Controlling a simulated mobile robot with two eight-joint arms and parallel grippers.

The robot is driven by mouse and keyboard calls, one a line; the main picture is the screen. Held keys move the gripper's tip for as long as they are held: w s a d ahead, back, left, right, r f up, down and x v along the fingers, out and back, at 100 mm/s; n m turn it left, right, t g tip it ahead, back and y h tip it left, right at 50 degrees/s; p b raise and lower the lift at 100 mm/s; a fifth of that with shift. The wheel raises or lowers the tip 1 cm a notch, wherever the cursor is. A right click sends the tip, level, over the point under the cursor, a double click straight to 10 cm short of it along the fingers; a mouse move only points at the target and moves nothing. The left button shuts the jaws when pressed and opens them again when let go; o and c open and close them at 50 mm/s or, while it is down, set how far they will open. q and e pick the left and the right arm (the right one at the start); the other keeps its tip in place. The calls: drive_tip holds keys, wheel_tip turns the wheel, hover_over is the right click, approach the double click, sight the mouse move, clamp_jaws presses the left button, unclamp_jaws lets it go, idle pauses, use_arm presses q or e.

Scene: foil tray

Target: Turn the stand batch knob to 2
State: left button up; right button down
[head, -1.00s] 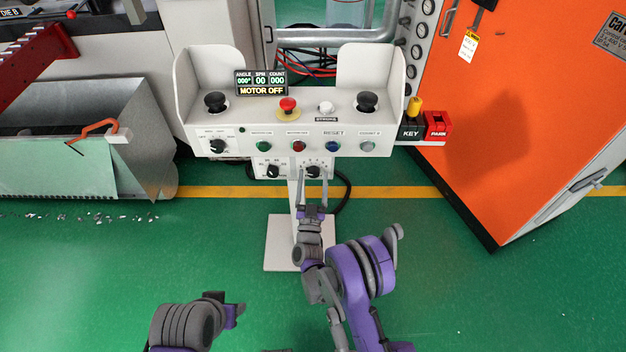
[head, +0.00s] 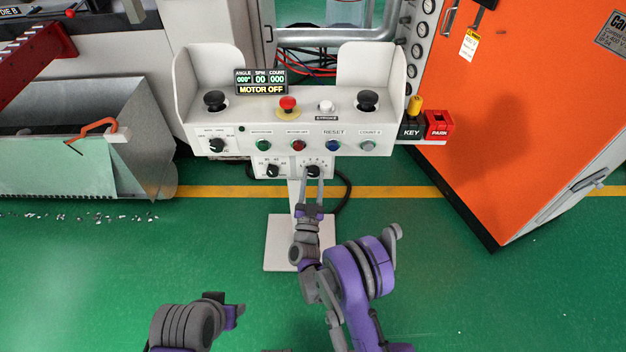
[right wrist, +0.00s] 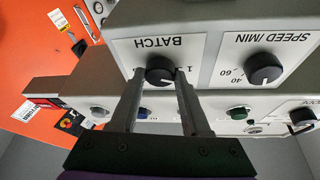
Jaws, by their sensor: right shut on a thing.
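The batch knob (head: 313,171) is a black dial on the lower right plate of the white control stand (head: 215,137). In the right wrist view the batch knob (right wrist: 160,70) appears upside down under the word BATCH. My right gripper (head: 314,182) reaches up to it from below. Its two fingers (right wrist: 160,78) lie on either side of the knob, shut on it. The fingers hide part of the dial's scale, and I cannot read the knob's setting. Part of my left arm shows at the bottom of the head view; its fingers are not visible.
The speed knob (head: 273,171) is close beside the batch knob. A row of buttons, with the red one (head: 299,145), lies above. The display (head: 261,82) reads MOTOR OFF. An orange cabinet (head: 500,120) stands at right; green floor (head: 480,300) is open in front.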

drive_tip(key=m+h, duration=0.1)
drive_tip(key=m, duration=0.2)
drive_tip(key=shift+a+g+b, duration=0.1)
drive_tip(key=shift+g+b, duration=0.2)
drive_tip(key=shift+b, duration=0.05)
drive_tip(key=shift+m+g+h, duration=0.4)
drive_tip(key=shift+m+h, duration=0.5)
drive_tip(key=shift+m, duration=0.8)
drive_tip(key=shift+r+b, duration=0.1)
drive_tip(key=shift+b, duration=0.2)
drive_tip(key=shift+c, duration=1.8)
unclamp_jaws()
drive_tip(key=v, duration=1.1)
